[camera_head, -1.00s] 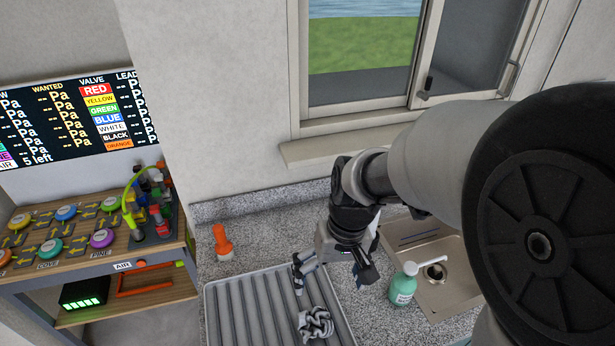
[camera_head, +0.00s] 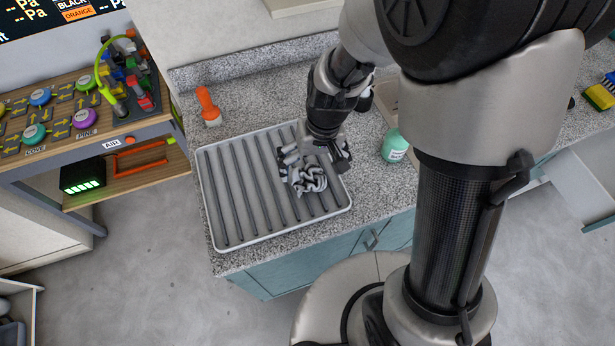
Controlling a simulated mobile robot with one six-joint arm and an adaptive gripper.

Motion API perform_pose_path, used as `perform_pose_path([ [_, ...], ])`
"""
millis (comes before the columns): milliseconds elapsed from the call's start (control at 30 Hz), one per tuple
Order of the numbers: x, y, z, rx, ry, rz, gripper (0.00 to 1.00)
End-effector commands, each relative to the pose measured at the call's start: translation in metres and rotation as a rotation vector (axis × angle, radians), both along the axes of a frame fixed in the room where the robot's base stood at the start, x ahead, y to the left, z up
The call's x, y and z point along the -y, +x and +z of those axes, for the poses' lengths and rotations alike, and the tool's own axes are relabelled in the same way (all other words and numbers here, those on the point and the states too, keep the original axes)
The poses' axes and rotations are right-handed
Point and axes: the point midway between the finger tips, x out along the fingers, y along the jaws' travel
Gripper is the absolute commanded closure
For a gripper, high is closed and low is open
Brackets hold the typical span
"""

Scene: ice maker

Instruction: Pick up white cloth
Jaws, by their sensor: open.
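The white cloth (camera_head: 308,180) lies crumpled on the right part of a ribbed grey drying tray (camera_head: 235,205). It looks white with dark folds or stripes. My gripper (camera_head: 313,160) points down just behind the cloth in the picture, its fingers spread to the left and right. It appears open and empty. The fingers overlap the cloth's far edge in the picture, and I cannot tell whether they touch it.
A green soap bottle (camera_head: 394,146) stands right of the tray, by the partly hidden sink. An orange-capped object (camera_head: 208,106) stands behind the tray. A wooden shelf with valves and coloured buttons (camera_head: 60,125) is at left. The tray's left part is clear.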

Motion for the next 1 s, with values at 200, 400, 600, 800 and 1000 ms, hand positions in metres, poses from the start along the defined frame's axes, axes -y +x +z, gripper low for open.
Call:
perform_pose_path([
  [200, -0.003, -0.002, -0.034, -0.002, 0.000, -0.001, 0.04],
  [400, -0.004, -0.002, -0.034, 0.000, 0.000, 0.000, 0.04],
  [600, -0.004, -0.002, -0.034, 0.000, 0.000, 0.000, 0.15],
  [800, -0.004, -0.002, -0.034, 0.000, 0.000, 0.000, 0.28],
  [1000, -0.004, -0.002, -0.034, -0.001, 0.000, 0.000, 0.38],
])
